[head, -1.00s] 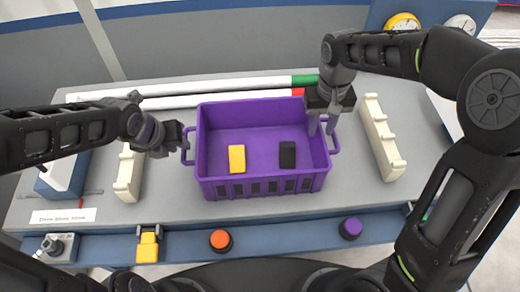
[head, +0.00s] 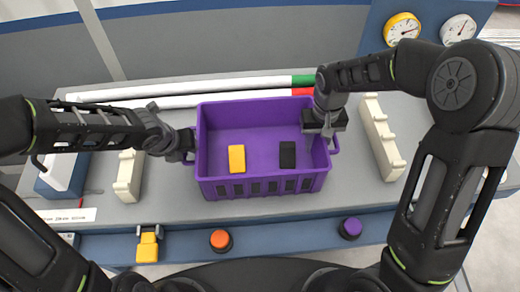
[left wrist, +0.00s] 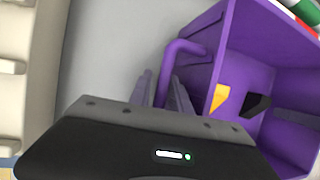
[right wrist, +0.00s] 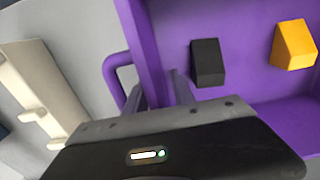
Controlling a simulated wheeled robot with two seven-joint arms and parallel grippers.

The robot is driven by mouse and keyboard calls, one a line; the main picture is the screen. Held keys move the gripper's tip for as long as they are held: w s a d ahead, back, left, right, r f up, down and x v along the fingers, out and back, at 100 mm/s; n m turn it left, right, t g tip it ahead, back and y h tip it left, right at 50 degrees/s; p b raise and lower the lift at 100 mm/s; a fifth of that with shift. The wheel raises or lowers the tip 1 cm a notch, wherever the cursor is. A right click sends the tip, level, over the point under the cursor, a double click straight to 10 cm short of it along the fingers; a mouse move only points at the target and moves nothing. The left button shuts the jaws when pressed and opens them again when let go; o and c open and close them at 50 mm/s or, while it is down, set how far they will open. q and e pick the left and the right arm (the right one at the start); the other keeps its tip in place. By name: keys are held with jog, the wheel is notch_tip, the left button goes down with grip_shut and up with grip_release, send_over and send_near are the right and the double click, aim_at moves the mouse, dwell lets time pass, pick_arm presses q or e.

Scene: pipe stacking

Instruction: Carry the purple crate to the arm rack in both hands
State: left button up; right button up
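The purple crate (head: 262,187) stands upright on the grey bench top, with a yellow block (head: 237,159) and a black block (head: 287,155) inside. My left gripper (head: 190,146) is at the crate's left side. In the left wrist view its fingers (left wrist: 163,92) stand either side of the left handle (left wrist: 183,47), apparently open. My right gripper (head: 325,128) points down over the crate's right side. In the right wrist view its fingers (right wrist: 158,92) are apart around the crate's side wall, beside the right handle (right wrist: 113,70). No arm rack is clearly identifiable.
Cream notched holders stand left (head: 129,176) and right (head: 382,137) of the crate. White pipes with green and red ends (head: 210,86) lie behind it. An orange button (head: 221,240), a purple button (head: 350,228) and a yellow clamp-like part (head: 147,248) line the front edge.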

pick_arm(q)
jog(key=shift+c, duration=0.2)
pick_arm(e)
jog(key=shift+c, duration=0.2)
pick_arm(q)
grip_shut()
pick_arm(e)
jog(key=c, duration=0.5)
grip_shut()
pick_arm(q)
jog(key=shift+r, duration=0.1)
pick_arm(e)
jog(key=shift+r, duration=0.1)
